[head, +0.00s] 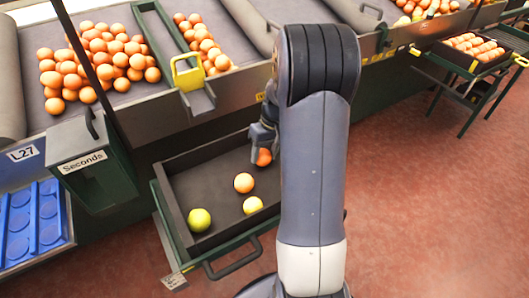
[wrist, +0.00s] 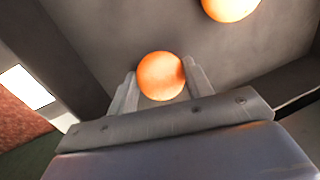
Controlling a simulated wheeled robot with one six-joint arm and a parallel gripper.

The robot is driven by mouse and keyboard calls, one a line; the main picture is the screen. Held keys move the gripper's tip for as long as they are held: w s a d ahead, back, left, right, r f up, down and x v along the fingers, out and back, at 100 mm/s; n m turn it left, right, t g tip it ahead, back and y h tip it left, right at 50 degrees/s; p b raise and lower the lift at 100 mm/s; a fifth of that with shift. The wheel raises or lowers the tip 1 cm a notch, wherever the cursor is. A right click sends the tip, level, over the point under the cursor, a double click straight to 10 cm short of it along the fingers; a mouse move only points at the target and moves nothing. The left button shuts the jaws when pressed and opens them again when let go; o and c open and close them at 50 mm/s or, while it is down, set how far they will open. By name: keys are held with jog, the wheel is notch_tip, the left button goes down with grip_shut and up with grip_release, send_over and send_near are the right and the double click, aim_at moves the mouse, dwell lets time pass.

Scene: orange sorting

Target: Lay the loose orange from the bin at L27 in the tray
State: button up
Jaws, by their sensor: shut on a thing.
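My gripper (head: 262,143) is shut on an orange (head: 264,157) inside the dark open bin (head: 216,235), near its back wall. In the wrist view this orange (wrist: 161,76) sits between the two fingertips (wrist: 158,85). I cannot tell whether it still touches the bin floor. Another orange (head: 243,182), a yellowish one (head: 252,205) and a yellow-green one (head: 199,220) lie apart in the bin. My arm hides the bin's right part. A blue tray (head: 69,215) with round pockets, its visible ones empty, stands at the far left beneath the L27 sign (head: 22,154).
A green box marked Seconds (head: 92,168) hangs between the blue tray and the bin. Above runs a sloped grey sorting table (head: 122,100) with heaps of oranges and a yellow-handled chute (head: 188,76). A filled tray stands on a stand (head: 480,72) at the right. Red floor is clear.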

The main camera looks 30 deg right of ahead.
jog(key=o, duration=1.1)
jog(key=shift+o, duration=0.6)
jog(key=o, duration=0.4)
jog(key=shift+o, duration=0.2)
jog(key=shift+r, duration=0.1)
jog(key=shift+a+p+v, duration=0.3)
jog(key=shift+p+v, duration=0.75)
jog(key=shift+v, duration=0.2)
jog(key=shift+a+p+v, duration=0.25)
jog(key=shift+p+v, duration=0.85)
jog(key=shift+v, duration=0.15)
jog(key=shift+a+p+v, duration=0.3)
jog(key=shift+p+v, duration=0.75)
jog(key=shift+v, duration=0.2)
jog(key=shift+r, duration=0.15)
jog(key=shift+d+b+x, duration=0.25)
jog(key=shift+b+x, duration=0.65)
jog(key=shift+x, duration=0.15)
jog(key=shift+d+b+x, duration=0.25)
jog(key=shift+b+x, duration=0.65)
jog(key=shift+x, duration=0.2)
jog(key=shift+d+b+x, duration=0.2)
jog(key=shift+b+x, duration=0.7)
jog(key=shift+x, duration=0.15)
